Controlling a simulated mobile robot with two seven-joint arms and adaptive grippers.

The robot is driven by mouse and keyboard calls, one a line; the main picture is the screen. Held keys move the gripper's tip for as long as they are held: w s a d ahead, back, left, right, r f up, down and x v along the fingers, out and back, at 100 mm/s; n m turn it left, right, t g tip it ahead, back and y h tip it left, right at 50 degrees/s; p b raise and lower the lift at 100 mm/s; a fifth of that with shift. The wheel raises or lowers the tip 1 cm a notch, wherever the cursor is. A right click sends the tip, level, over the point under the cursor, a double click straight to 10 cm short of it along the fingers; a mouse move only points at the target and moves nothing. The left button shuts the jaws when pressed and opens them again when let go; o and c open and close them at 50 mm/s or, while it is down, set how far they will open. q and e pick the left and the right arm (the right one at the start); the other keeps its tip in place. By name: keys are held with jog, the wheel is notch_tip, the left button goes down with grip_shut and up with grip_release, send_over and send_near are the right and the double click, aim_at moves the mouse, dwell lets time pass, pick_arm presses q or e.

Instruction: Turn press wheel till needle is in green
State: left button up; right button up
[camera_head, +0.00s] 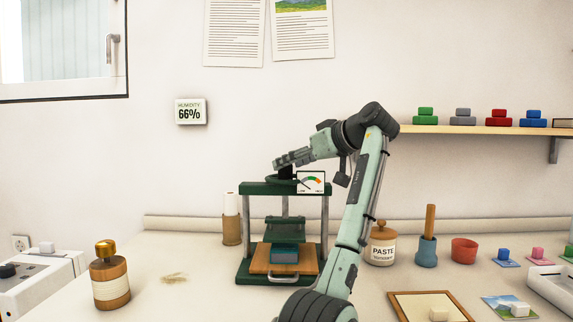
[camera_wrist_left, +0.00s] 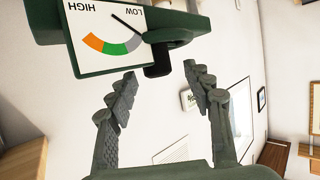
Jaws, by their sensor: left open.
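The green press (camera_head: 243,265) stands on the table, with its gauge (camera_head: 311,183) on the top beam. In the left wrist view the gauge (camera_wrist_left: 110,38) is upside down; its needle points into the grey band towards LOW, away from the green. A dark wheel (camera_head: 285,173) on the press top is partly hidden by my gripper; its black handle (camera_wrist_left: 158,58) shows in the left wrist view. My left gripper (camera_head: 278,163) is over the wheel. In its wrist view the gripper (camera_wrist_left: 160,72) is open, with the handle between its fingertips. My right gripper is not in view.
A brown bottle (camera_head: 110,275) stands left of the press. A paste jar (camera_head: 382,243), a blue cup (camera_head: 427,250) and a red pot (camera_head: 464,250) stand to the right. A shelf (camera_head: 480,130) with coloured blocks is on the wall. The table left of the press is mostly free.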

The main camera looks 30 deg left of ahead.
pick_arm(q)
jog(key=shift+x, duration=1.6)
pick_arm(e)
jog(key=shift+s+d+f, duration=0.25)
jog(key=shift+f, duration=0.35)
pick_arm(q)
jog(key=shift+w, duration=0.1)
jog(key=shift+c, duration=0.4)
jog(key=shift+f, duration=0.1)
grip_shut()
jog(key=shift+t, duration=0.4)
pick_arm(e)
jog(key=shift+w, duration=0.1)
